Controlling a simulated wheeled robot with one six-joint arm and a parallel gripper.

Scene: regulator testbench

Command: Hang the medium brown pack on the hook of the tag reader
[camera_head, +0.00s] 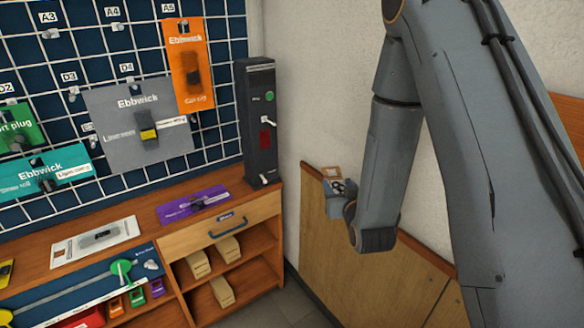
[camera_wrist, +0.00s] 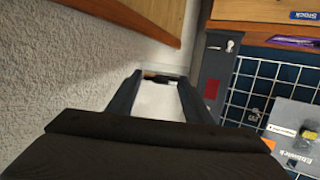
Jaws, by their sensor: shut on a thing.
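The tag reader (camera_head: 257,125) is a tall dark post at the right end of the bench, with a green dot, a red panel and a small pale metal hook on its front. It also shows in the wrist view (camera_wrist: 212,65), right of my fingers. My gripper (camera_head: 340,187) is in front of the pale wall, to the right of the reader and apart from it. It is shut on a small pack (camera_head: 331,171) with a brown edge. In the wrist view my gripper (camera_wrist: 160,79) has a pale and dark thing between its fingertips; most of the pack's face is hidden.
A wire grid (camera_head: 217,60) with several hanging packs stands left of the reader. A purple pack (camera_head: 193,204) and a white pack (camera_head: 97,239) lie on the bench (camera_head: 150,213). Wood panelling (camera_head: 330,245) covers the lower wall near my gripper.

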